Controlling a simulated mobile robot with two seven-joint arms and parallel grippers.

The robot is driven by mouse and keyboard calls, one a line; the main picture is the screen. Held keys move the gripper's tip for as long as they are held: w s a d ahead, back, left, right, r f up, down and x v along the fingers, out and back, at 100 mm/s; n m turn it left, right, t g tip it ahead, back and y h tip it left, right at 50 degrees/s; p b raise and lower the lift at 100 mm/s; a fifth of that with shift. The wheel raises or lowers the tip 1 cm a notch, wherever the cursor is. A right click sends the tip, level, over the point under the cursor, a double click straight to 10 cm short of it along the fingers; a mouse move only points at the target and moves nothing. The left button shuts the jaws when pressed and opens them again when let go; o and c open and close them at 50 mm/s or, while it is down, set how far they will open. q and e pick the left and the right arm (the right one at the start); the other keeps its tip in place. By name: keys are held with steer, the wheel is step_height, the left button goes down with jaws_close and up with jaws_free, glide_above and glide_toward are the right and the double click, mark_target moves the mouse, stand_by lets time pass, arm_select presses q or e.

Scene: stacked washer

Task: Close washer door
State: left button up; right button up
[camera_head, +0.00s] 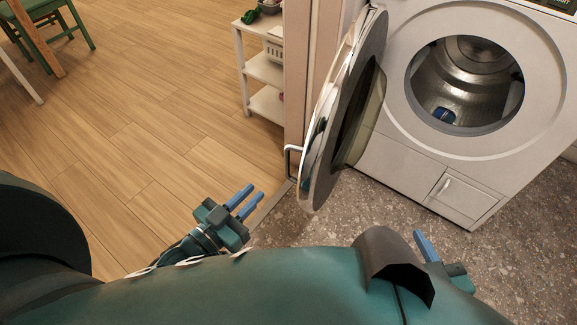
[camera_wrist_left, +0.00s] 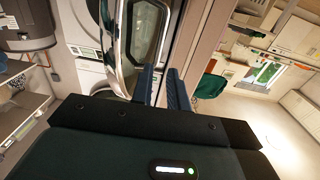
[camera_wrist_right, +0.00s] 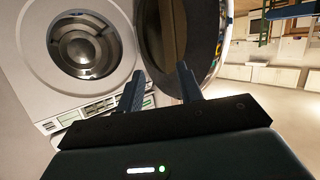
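The washer (camera_head: 395,158) is white, with its round drum opening uncovered at the upper right of the head view. Its round door (camera_head: 317,150), with a pale rim and dark glass, stands swung wide open to the left of the opening. The door also shows in the left wrist view (camera_wrist_left: 113,55) and the right wrist view (camera_wrist_right: 208,40). My left gripper (camera_head: 252,194) is below and left of the door, apart from it, its fingers parted by a narrow gap with nothing between. My right gripper (camera_wrist_right: 160,84) is open and empty, facing the washer and door; my arm partly hides it in the head view.
A blue item (camera_head: 444,116) lies in the drum. The wood floor (camera_head: 150,120) at left is largely clear.

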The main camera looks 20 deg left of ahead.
mark_target(286, 162)
arm_select(q)
steer(key=b+x, duration=0.2)
steer(key=x, duration=0.9)
steer(key=shift+w+d, duration=0.1)
steer(key=shift+w, duration=0.2)
steer(key=shift+w+d+r+b, duration=0.15)
steer(key=shift+w+d+b, duration=0.15)
steer(key=shift+w, duration=0.3)
arm_select(e)
steer(key=shift+w+a+r+n+t+y, duration=0.15)
steer(key=shift+w+n+t+y, duration=0.1)
steer(key=shift+t, duration=0.25)
steer(key=shift+w+a+n+t+y, duration=0.15)
steer(key=shift+t+y, duration=0.1)
steer(key=shift+t, duration=0.25)
arm_select(q)
steer(key=shift+c, duration=0.3)
jaws_close()
